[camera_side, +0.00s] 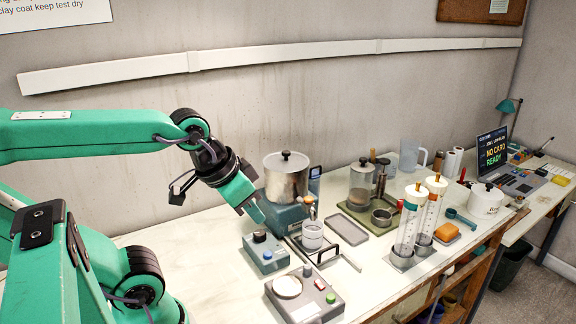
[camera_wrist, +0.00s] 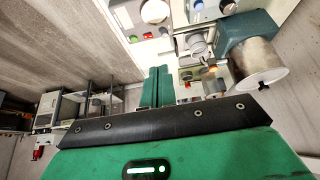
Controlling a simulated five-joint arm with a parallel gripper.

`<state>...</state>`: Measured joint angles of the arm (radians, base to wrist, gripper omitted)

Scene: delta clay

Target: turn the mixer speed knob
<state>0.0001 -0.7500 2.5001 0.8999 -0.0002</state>
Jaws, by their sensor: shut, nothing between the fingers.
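A small control box (camera_side: 266,256) stands on the bench in the side view. It has a black knob (camera_side: 260,237) on top and a blue button on its front. The mixer, a metal pot (camera_side: 286,178) on a teal base (camera_side: 284,216), stands just behind it. The pot also shows at the right of the wrist view (camera_wrist: 258,65). My gripper (camera_side: 259,216) is shut and empty, pointing down above and behind the control box, close to the teal base. It seems apart from the knob. In the wrist view its fingers (camera_wrist: 157,73) lie together.
A grey box (camera_side: 306,297) with a round plate and a green button stands in front. A white cup stack (camera_side: 312,235) and a black-handled frame are right of the control box. Glass cylinders (camera_side: 407,228) stand farther right. The bench's left part is clear.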

